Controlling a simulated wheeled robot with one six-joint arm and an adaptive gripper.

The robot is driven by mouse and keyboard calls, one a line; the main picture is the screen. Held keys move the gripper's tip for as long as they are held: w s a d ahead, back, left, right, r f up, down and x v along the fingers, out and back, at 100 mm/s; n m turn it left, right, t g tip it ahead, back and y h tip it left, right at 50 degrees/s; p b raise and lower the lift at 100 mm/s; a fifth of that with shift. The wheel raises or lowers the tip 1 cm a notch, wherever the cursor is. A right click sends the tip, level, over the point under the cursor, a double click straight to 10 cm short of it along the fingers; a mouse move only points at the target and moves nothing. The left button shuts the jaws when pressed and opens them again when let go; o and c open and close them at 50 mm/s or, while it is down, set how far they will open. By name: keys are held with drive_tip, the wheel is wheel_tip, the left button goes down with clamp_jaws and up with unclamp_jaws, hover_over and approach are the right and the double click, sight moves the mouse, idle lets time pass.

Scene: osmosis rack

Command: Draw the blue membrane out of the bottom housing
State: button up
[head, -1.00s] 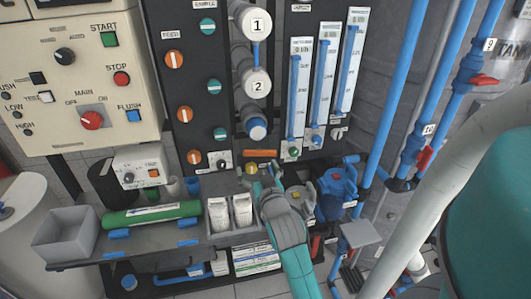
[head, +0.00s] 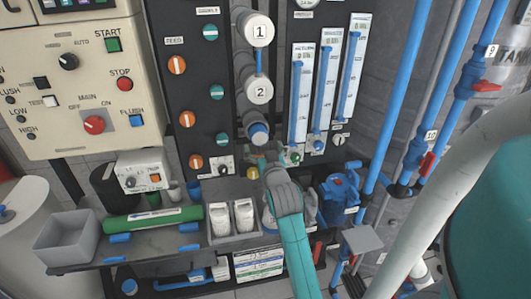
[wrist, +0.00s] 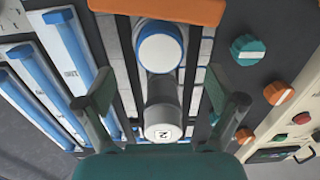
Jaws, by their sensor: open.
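The blue membrane (head: 258,133) shows as a blue-rimmed, pale round end at the mouth of the bottom housing (head: 250,121), below the white caps marked 1 and 2. In the wrist view the blue membrane (wrist: 160,46) faces me, with its blue rim and side showing. My gripper (head: 264,155) is just below and in front of it in the head view. In the wrist view my gripper (wrist: 160,92) is open and empty, one finger at each side, and the membrane end appears above the fingertips, between their lines. No contact is visible. The rest of the membrane is hidden inside the housing.
The cap marked 2 (wrist: 163,131) lies close between the fingers in the wrist view. Flow meters (head: 325,95) and valve knobs (head: 187,119) flank the housings.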

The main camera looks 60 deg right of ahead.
sight(260, 138)
drive_tip(key=shift+x, duration=2.75)
drive_tip(key=c, duration=1.4)
drive_tip(key=shift+r, duration=0.1)
drive_tip(key=shift+c, duration=0.3)
drive_tip(key=shift+a, duration=0.15)
drive_tip(key=v, duration=1)
drive_tip(key=shift+s, duration=0.15)
drive_tip(key=shift+a, duration=0.1)
